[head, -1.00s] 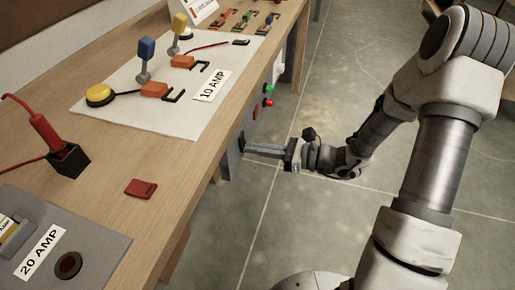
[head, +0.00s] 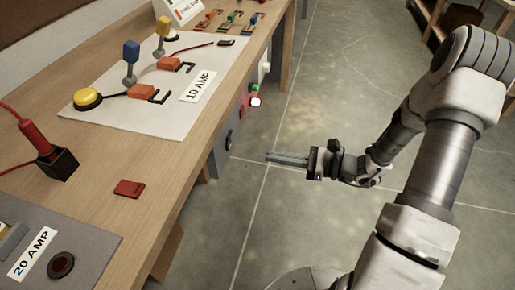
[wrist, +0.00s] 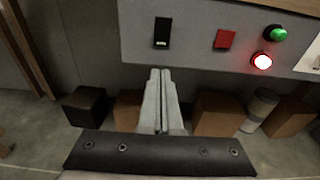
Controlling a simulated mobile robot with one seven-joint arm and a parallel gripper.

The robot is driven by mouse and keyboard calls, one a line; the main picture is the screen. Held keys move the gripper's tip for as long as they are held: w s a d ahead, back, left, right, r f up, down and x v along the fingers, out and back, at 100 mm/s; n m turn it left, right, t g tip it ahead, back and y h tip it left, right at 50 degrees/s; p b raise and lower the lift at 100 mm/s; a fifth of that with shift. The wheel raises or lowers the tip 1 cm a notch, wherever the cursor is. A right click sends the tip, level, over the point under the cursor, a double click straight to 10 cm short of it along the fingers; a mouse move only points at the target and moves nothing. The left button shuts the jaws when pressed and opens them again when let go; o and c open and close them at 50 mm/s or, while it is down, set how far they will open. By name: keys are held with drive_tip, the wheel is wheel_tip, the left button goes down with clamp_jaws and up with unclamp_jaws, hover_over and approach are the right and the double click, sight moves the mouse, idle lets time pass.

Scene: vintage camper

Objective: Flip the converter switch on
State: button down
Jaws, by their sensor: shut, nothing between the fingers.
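A grey panel (head: 217,158) is on the side of the workbench. It carries a black rocker switch (wrist: 162,32), which looks like the converter switch, also in the head view (head: 229,140). To its right in the wrist view are a red square piece (wrist: 224,38), a green lamp (wrist: 277,33) and a glowing red lamp (wrist: 262,61). My gripper (head: 268,157) points at the panel, its fingers shut and empty, with a gap to the panel. In the wrist view its fingertips (wrist: 160,72) show below the black switch.
The wooden bench top (head: 165,165) holds a white sheet (head: 145,115) with coloured parts, a black socket with a red plug (head: 38,137) and a grey plate (head: 95,245). Brown blocks (wrist: 215,115) stand under the panel. The floor (head: 300,215) beside the bench is open.

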drive_tip(key=shift+f+v, duration=0.25)
drive_tip(key=shift+v, duration=0.8)
drive_tip(key=shift+f+v, duration=0.25)
drive_tip(key=shift+v, duration=0.85)
drive_tip(key=s+a+r+n+g+h, duration=0.3)
drive_tip(key=s+r+n+g+h, duration=0.2)
drive_tip(key=s+r+n+h, duration=0.9)
drive_tip(key=d+r+n+t+h+p, duration=0.1)
drive_tip(key=r+n+p, duration=0.3)
drive_tip(key=r+p, duration=0.5)
drive_tip(key=s+d+r+n+t+h+p, duration=0.1)
drive_tip(key=d+r+n+t+p, duration=0.2)
drive_tip(key=r+p, duration=0.6)
wheel_tip(320, 180, up, 8)
drive_tip(key=shift+s+n+t+p, duration=0.15)
drive_tip(key=shift+n+t+p, duration=0.25)
drive_tip(key=shift+n, duration=0.1)
drive_tip(key=shift+s+a, duration=0.1)
drive_tip(key=shift+a, duration=0.05)
